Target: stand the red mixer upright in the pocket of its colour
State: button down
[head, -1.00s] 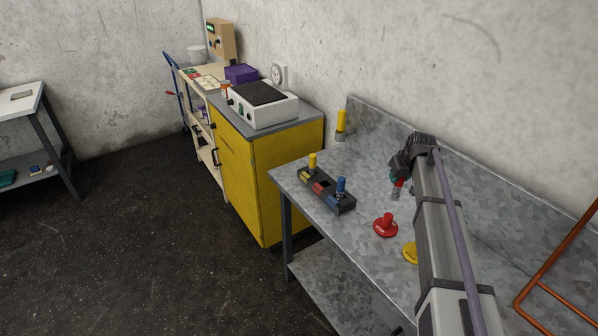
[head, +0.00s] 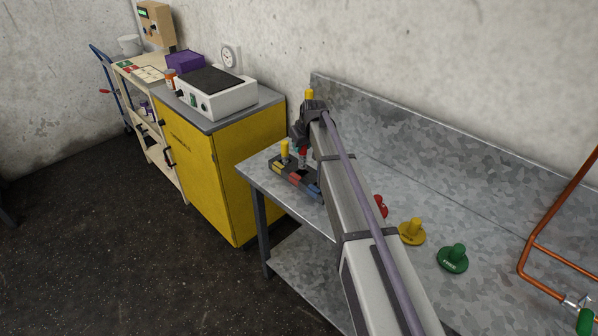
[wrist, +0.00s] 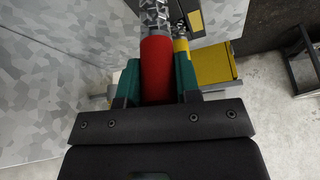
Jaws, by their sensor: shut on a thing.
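The red mixer (head: 303,157) is held by my gripper (head: 301,142), over or at the dark rack (head: 294,178) on the metal table. In the wrist view the red handle (wrist: 156,72) sits between my green fingers (wrist: 157,82), with its grey metal end pointing away from the gripper. The rack has yellow, red and blue marked sections. A yellow mixer (head: 284,150) stands upright at its yellow end.
A yellow cylinder (head: 309,95) stands behind my gripper at the table's back. Red (head: 381,207), yellow (head: 411,232) and green (head: 453,258) knobbed discs lie on the table to the right. A copper pipe frame (head: 545,255) is at far right. A yellow cabinet (head: 205,165) stands left.

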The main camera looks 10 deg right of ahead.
aim_at(301, 157)
notch_tip(301, 157, down, 6)
jog(key=b, duration=0.4)
jog(key=shift+r, duration=0.45)
jog(key=shift+f, duration=0.25)
jog(key=c, duration=0.8)
grip_release()
jog(key=shift+r, duration=0.1)
jog(key=p+v, duration=1.2)
jog(key=v, duration=0.1)
jog(key=s+m+g, duration=0.1)
jog(key=s, duration=1)
jog(key=s+a+f+m+g+h, duration=0.1)
jog(key=s+g, duration=0.1)
jog(key=s, duration=0.9)
jog(key=s+m+g, duration=0.1)
jog(key=s+m, duration=0.1)
jog(key=s, duration=0.9)
jog(key=shift+s+a+f+h, duration=0.25)
jog(key=shift+s+f+h, duration=0.05)
jog(key=shift+s+f, duration=0.1)
